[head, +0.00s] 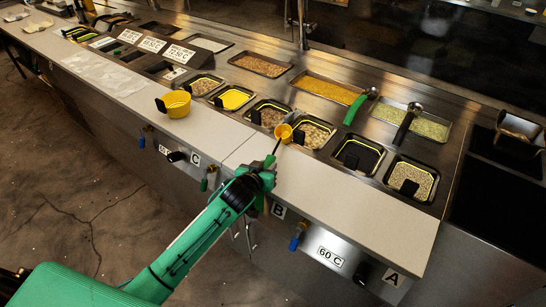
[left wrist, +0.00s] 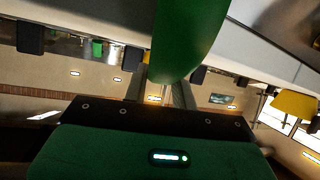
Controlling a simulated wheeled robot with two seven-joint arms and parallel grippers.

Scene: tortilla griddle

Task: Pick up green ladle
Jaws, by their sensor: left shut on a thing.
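My left gripper (head: 266,170) is over the front edge of the counter and is shut on a green handle. The handle fills the top middle of the left wrist view (left wrist: 185,40), between the fingers. In the head view, a thin dark stem runs up from the gripper to a small yellow-orange cup (head: 284,132), which appears to be the ladle's bowl. It hangs near the front row of food pans. Another ladle with a green handle (head: 355,109) lies at the yellow-filled tray farther back. My right gripper is not in view.
A yellow bowl (head: 175,104) stands on the white counter (head: 330,195) to the left. A black-handled ladle (head: 406,122) rests at the green-filled tray. The counter right of my gripper is clear.

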